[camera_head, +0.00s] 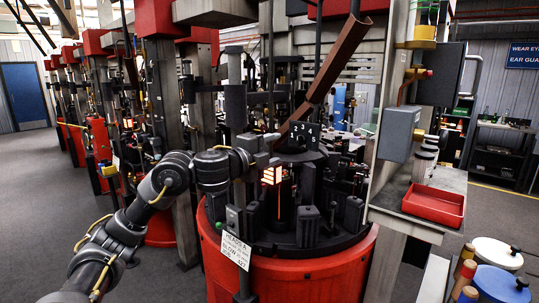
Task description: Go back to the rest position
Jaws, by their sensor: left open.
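My left arm comes in from the lower left and reaches over the near rotary mould machine (290,270), a red round base with dark mould parts on top. My left gripper (266,152) is at the arm's end, above the front left of the moulds, and is open. Its fingers are small and hard to make out. A glowing orange piece (271,175) shows just below and right of it among the dark moulds; I cannot tell whether they touch. My right gripper is not in view.
A white sign (236,250) hangs at the machine's front left. A brown chute (341,58) slants down to the moulds. A red tray (434,205) sits on a shelf at right, near a grey box (399,134). Floor at left is clear.

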